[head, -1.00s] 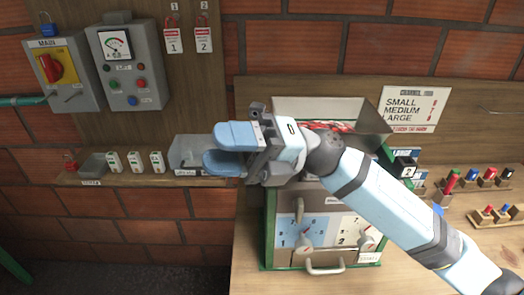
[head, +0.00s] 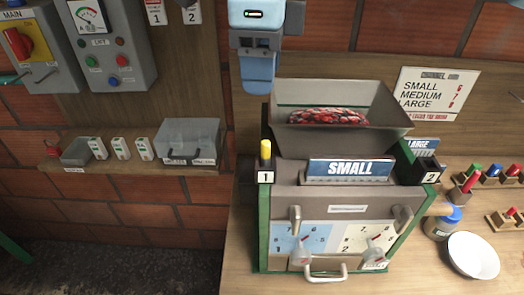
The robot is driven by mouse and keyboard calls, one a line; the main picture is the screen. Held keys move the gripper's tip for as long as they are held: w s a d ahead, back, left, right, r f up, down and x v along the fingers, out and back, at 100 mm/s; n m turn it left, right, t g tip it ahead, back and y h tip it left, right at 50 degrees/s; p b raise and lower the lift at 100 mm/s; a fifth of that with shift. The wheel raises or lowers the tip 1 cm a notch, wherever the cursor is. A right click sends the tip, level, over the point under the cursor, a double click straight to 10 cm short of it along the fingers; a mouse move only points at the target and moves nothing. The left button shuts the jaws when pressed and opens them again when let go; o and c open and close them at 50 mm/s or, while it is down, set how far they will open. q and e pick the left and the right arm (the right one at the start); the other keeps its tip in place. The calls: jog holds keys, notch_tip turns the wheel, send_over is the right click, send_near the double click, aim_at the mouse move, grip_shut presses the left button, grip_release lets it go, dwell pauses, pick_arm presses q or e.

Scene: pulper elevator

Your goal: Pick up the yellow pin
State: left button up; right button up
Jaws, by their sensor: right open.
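The yellow pin (head: 265,150) stands upright in a dark holder labelled 1 (head: 265,178), at the left top corner of the grey and green machine (head: 335,200). My right gripper (head: 258,85) hangs at the top of the head view with its blue fingers pointing down. It is open, above and apart from the pin, with nothing seen in it. One finger largely hides the other. My left gripper is not in view.
A hopper (head: 390,112) with red berries stands right behind the pin, and a SMALL sign (head: 348,168) stands right of it. A holder labelled 2 (head: 428,172) is at the machine's right.

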aim_at(266, 142)
jog(key=f+p, duration=0.1)
jog(key=f, duration=0.3)
jog(key=f+p, duration=0.1)
jog(key=f, duration=0.4)
jog(key=f+p, duration=0.1)
jog(key=f, duration=0.3)
jog(key=shift+w+d+f, duration=0.25)
jog(key=shift+w+d, duration=0.05)
jog(key=shift+d, duration=0.05)
grip_shut()
